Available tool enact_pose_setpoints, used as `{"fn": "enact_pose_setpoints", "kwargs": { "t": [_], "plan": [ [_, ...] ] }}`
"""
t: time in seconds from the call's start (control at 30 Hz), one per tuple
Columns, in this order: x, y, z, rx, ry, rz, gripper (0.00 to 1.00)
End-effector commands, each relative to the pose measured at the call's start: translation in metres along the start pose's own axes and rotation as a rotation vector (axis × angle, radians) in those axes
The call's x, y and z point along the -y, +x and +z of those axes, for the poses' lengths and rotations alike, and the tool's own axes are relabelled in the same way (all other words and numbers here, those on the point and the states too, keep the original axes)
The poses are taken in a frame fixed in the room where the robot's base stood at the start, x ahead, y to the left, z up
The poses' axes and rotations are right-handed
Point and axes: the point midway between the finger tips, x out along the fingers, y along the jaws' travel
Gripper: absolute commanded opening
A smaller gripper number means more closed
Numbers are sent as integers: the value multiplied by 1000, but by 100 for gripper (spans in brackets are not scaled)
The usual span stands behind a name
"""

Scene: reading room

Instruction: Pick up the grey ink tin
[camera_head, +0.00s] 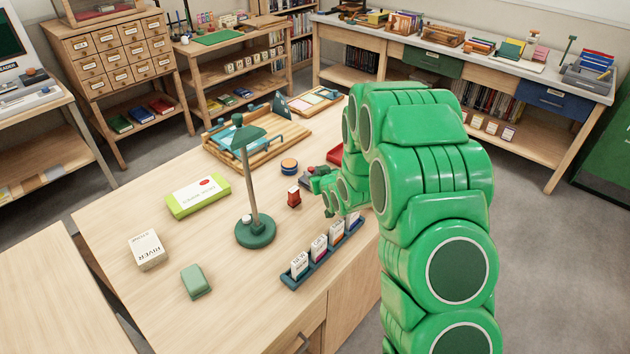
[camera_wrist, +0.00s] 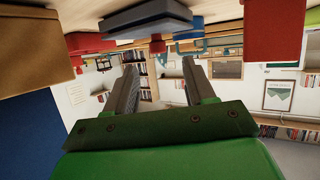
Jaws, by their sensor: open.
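A flat grey tin (camera_wrist: 146,19), which looks like the grey ink tin, shows at the top of the wrist view, where the scene appears upside down. It lies on the tabletop, beyond my fingertips and off to one side of the gap between them. My gripper (camera_wrist: 159,65) is open, with nothing between its two fingers. In the head view my gripper (camera_head: 316,180) is low over the table, near a small red item (camera_head: 294,197). There a dark grey patch beside it is too small and covered to tell tin from finger.
A green lamp (camera_head: 255,231) stands left of my gripper. A label rack (camera_head: 322,258) lies along the near right edge. A red box (camera_head: 335,154), a round tin (camera_head: 289,165) and a wooden tray (camera_head: 258,140) are farther back. The table's left front is mostly clear around a green block (camera_head: 196,281).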

Motion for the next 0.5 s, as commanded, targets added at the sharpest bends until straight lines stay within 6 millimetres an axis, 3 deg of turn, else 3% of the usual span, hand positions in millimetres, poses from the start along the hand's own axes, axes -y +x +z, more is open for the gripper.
{"fn": "enact_pose_setpoints", "kwargs": {
  "t": [0.5],
  "plan": [
    [-2,46,6,1,0,0,54]
  ]
}}
